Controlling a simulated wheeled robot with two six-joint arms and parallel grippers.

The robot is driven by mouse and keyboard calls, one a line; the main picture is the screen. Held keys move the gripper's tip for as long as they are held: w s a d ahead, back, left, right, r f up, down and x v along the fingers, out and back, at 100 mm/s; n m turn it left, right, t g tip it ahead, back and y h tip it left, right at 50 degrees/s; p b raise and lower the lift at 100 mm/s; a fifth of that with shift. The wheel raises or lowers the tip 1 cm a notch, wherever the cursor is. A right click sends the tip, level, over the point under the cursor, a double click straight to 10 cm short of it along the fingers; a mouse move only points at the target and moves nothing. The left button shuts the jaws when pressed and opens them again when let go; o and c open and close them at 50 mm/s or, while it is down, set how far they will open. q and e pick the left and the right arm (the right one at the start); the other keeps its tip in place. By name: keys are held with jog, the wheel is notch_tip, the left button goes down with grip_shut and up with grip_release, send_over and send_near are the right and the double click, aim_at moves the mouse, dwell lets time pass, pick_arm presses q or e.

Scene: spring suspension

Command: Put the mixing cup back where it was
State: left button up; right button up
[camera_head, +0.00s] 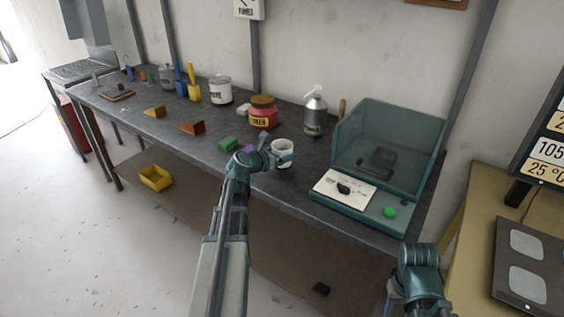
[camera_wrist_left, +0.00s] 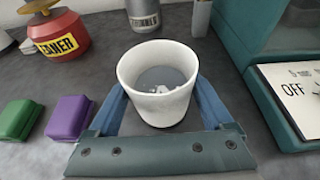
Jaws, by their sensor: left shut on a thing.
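The mixing cup is a white cup (camera_head: 283,153) with some grey contents, near the front edge of the dark workbench (camera_head: 305,180). It also shows upright in the left wrist view (camera_wrist_left: 158,80). My left gripper (camera_head: 285,158) is shut on the cup, with its blue fingers on either side of it in the wrist view (camera_wrist_left: 160,100). I cannot tell whether the cup's base touches the bench. My right arm (camera_head: 420,268) shows at the lower right of the head view; its fingertips are not clear.
A green block (camera_head: 228,143) and a purple block (camera_wrist_left: 70,117) lie left of the cup. A red container (camera_head: 263,115) and a metal spray bottle (camera_head: 314,112) stand behind it. A teal clear-walled box (camera_head: 430,150) with a switch panel (camera_head: 345,189) stands to the right.

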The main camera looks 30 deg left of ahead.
pick_arm(q)
jog(key=shift+f+b, duration=0.75)
jog(key=shift+f, duration=0.5)
pick_arm(e)
jog(key=shift+f, duration=1.2)
pick_arm(q)
jog(key=shift+f, duration=0.15)
jog(key=o, duration=1.5)
jog(key=shift+o, duration=0.2)
jog(key=shift+r, duration=0.2)
jog(key=p+v, duration=0.4)
jog(key=v, duration=0.8)
pick_arm(e)
notch_tip(320, 180, up, 4)
jog(key=shift+r, duration=0.1)
pick_arm(q)
jog(key=shift+s, duration=0.1)
